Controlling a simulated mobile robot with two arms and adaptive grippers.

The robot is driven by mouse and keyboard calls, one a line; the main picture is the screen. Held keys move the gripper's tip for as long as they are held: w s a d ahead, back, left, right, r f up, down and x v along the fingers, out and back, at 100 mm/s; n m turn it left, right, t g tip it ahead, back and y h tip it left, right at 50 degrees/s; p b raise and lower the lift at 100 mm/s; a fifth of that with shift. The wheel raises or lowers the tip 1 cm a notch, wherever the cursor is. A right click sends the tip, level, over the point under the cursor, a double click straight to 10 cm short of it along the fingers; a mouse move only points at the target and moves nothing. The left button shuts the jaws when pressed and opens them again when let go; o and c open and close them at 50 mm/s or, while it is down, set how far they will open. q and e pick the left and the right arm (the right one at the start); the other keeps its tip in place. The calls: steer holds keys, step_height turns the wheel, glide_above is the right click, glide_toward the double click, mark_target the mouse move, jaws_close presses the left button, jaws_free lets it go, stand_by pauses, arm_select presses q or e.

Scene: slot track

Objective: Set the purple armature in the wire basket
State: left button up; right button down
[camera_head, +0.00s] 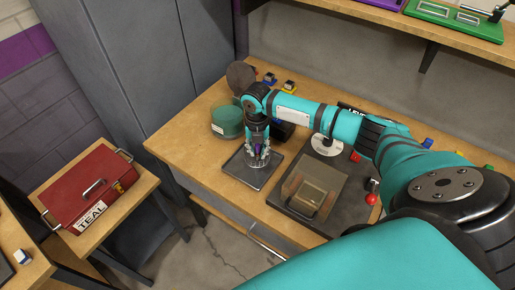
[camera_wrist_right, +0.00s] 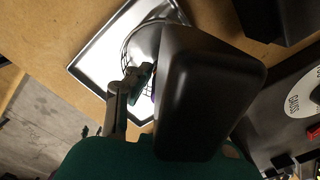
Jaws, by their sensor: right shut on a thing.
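My right gripper (camera_head: 258,153) points down over the metal tray (camera_head: 237,171) on the wooden bench. It is shut on the purple armature (camera_head: 257,148), of which only a small purple patch shows between the fingers. The wire basket (camera_wrist_right: 128,50) stands on the tray in the right wrist view, its mesh rim right by the fingertips. The gripper (camera_wrist_right: 143,88) hides part of the basket, and a dark finger pad covers most of the armature. I cannot tell whether the armature touches the basket floor. My left gripper is not in view.
A dark fixture with a clear cover (camera_head: 311,191) and a red-knobbed lever (camera_head: 371,199) is to the right. A red toolbox (camera_head: 88,185) sits on a side table.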

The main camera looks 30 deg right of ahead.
steer(key=c, duration=1.1)
jaws_free()
steer(key=shift+f, duration=0.1)
steer(key=shift+c, duration=0.2)
